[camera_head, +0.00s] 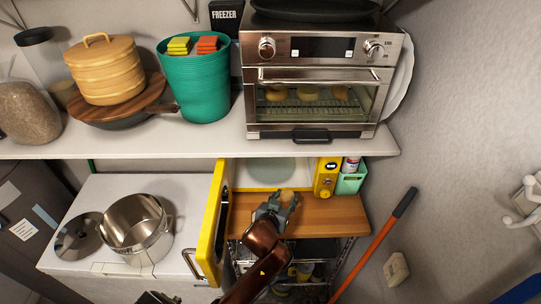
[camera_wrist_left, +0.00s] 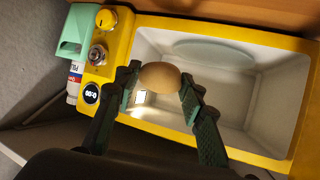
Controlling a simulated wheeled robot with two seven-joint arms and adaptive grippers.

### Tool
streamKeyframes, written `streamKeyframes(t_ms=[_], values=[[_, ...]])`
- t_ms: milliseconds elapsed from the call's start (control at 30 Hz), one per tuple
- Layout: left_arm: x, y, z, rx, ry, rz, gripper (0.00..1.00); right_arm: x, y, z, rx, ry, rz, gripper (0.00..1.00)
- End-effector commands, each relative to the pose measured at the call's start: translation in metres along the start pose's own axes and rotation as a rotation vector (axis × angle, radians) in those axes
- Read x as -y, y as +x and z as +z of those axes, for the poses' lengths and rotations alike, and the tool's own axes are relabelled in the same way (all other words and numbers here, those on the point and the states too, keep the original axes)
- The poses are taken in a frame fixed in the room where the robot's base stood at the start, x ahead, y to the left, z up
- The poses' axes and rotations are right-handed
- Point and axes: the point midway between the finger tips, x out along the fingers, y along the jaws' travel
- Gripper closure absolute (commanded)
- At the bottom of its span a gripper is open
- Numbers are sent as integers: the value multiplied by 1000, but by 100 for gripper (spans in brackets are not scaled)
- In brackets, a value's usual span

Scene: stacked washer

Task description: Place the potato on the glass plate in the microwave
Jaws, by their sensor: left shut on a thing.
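My left gripper (camera_head: 277,203) is shut on the brown potato (camera_head: 287,196), in front of the open yellow microwave (camera_head: 327,178). In the left wrist view my left gripper (camera_wrist_left: 162,90) has one finger on each side of the potato (camera_wrist_left: 160,76). The microwave (camera_wrist_left: 262,38) is open in that view, with a bright pale interior behind the potato. The glass plate (camera_wrist_left: 215,52) lies inside as a pale disc; it also shows in the head view (camera_head: 272,168). The potato is apart from the plate. My right gripper is not clearly in view.
The open yellow microwave door (camera_head: 213,225) stands left of my left arm. A toaster oven (camera_head: 320,75) sits on the shelf above. A green holder (camera_head: 352,180) is right of the microwave. A steel pot (camera_head: 135,224) stands on the white surface at left. An orange-handled stick (camera_head: 375,245) leans at right.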

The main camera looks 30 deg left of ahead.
Motion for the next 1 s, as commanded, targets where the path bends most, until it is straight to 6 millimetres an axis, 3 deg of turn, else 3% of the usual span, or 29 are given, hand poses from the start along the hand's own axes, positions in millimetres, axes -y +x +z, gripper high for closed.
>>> streamKeyframes(t_ms=[33, 100, 433, 733, 1000], values=[[9, -6, -20, 4, -14, -21, 88, -1, -26, -2, -1, 0, 0, 60], [22, -6, -32, 4, -27, -49, 88, -1, -46, -5, -3, 0, 0, 60], [75, -9, -62, 4, -78, -159, 88, -7, -121, -45, -49, -8, 4, 60], [93, -4, -61, 0, -90, -192, 88, -10, -140, -34, -32, -7, 6, 60], [104, 56, -62, 0, -87, -193, 88, -11, -139, -26, -21, -6, 7, 60]])
